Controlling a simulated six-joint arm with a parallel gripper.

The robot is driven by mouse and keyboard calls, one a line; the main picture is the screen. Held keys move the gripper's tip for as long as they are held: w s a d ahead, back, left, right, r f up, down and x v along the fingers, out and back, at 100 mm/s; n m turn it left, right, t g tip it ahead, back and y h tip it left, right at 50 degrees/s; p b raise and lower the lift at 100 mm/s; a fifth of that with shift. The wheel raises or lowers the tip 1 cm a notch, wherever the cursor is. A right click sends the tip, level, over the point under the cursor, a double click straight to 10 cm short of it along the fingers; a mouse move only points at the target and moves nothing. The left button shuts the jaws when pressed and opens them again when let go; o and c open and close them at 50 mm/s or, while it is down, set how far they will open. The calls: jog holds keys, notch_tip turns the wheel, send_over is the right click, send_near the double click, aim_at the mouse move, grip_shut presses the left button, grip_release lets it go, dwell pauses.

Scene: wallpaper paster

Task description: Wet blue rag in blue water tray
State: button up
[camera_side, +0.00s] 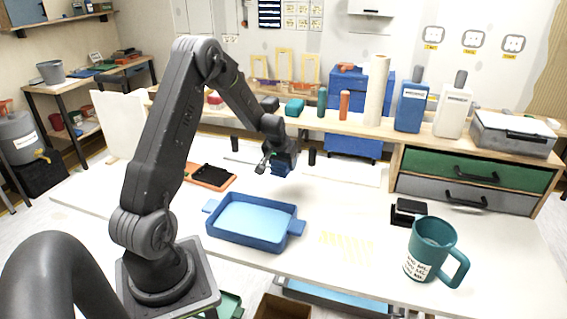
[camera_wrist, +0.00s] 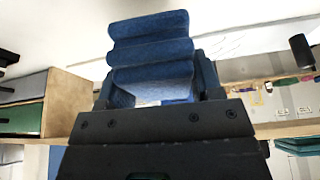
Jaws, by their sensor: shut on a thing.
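The blue rag (camera_wrist: 150,52) is folded in layers and fills the middle of the wrist view. My gripper (camera_wrist: 155,95) is shut on it. In the side view my gripper (camera_side: 273,158) holds the dark blue rag (camera_side: 285,164) above the white table, behind the water tray. The blue water tray (camera_side: 250,238) sits on the table in front of my arm, with a handle at each end and a light blue inside. The rag is apart from the tray.
An orange tray with a black pad (camera_side: 210,177) lies left of the water tray. A teal mug (camera_side: 431,250) and a black block (camera_side: 408,211) stand at the right. A wooden shelf with bottles and drawers (camera_side: 475,170) lines the back.

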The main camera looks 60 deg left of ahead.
jog(key=c, duration=0.3)
jog(key=s+d+g, duration=0.1)
jog(key=s+d, duration=0.1)
jog(key=s, duration=0.2)
jog(key=s+d+r+g, duration=0.1)
jog(key=s+d, duration=0.2)
jog(key=s, duration=0.2)
jog(key=s+d+r+g, duration=0.1)
jog(key=s+d, duration=0.2)
jog(key=s, duration=0.1)
jog(key=shift+s+d+r+h, duration=0.15)
jog(key=shift+s+d+h, duration=0.05)
jog(key=shift+s+h, duration=0.2)
jog(key=shift+c, duration=0.3)
jog(key=shift+s+d+f, duration=0.1)
jog(key=shift+f, duration=2.2)
jog(key=shift+s+d+f, duration=0.1)
jog(key=shift+f, duration=2.15)
jog(key=shift+f, duration=0.1)
jog(key=shift+f, duration=0.35)
jog(key=shift+f, duration=0.1)
jog(key=shift+f, duration=0.65)
jog(key=shift+a, duration=0.1)
